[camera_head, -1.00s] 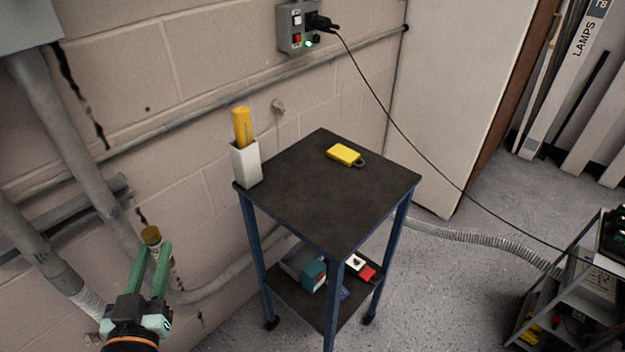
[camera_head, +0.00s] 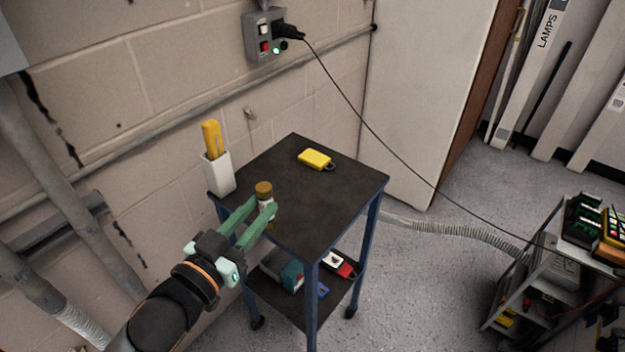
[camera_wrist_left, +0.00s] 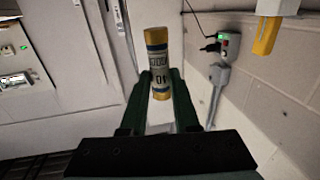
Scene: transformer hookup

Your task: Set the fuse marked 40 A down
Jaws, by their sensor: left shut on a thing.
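My right gripper is not in view.
A white holder (camera_head: 219,174) with a yellow tool (camera_head: 212,139) stands at the top's left corner. A yellow padlock-like item (camera_head: 315,159) lies near the back. The top's middle and right are clear. A black cable (camera_head: 365,125) runs from the wall box (camera_head: 264,36) to the right.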

